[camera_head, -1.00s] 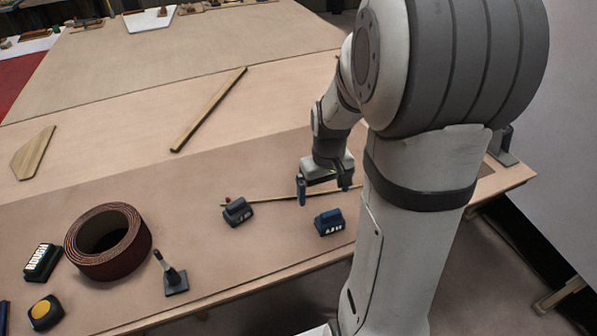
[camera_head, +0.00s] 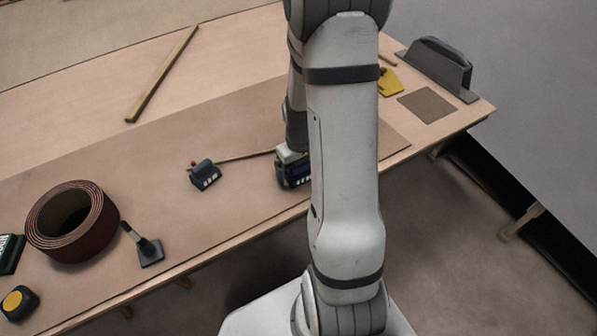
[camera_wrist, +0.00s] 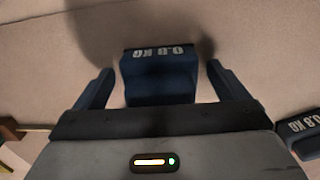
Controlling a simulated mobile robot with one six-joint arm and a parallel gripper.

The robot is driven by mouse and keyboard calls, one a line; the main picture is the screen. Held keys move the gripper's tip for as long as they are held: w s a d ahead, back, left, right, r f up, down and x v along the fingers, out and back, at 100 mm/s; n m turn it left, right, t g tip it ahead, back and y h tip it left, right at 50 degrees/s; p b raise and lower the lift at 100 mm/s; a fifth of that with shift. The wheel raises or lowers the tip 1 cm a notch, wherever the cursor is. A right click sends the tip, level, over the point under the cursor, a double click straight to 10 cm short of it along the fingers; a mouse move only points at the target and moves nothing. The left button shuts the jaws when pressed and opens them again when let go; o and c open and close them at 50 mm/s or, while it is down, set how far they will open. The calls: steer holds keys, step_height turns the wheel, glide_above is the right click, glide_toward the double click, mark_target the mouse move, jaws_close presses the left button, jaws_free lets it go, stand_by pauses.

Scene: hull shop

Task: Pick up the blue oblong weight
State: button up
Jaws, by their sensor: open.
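The blue oblong weight (camera_wrist: 158,78), marked 0.8 KG, lies on the bench between the two fingers of my gripper (camera_wrist: 159,72) in the wrist view. The fingers are open, one on each side, with a gap showing on both sides of the weight. In the head view the weight (camera_head: 296,181) shows just under my gripper (camera_head: 291,160), and my arm hides part of it.
A yellow piece (camera_head: 390,82) and a grey holder (camera_head: 437,68) are at the right.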

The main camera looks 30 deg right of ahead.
steer(key=c, duration=1.7)
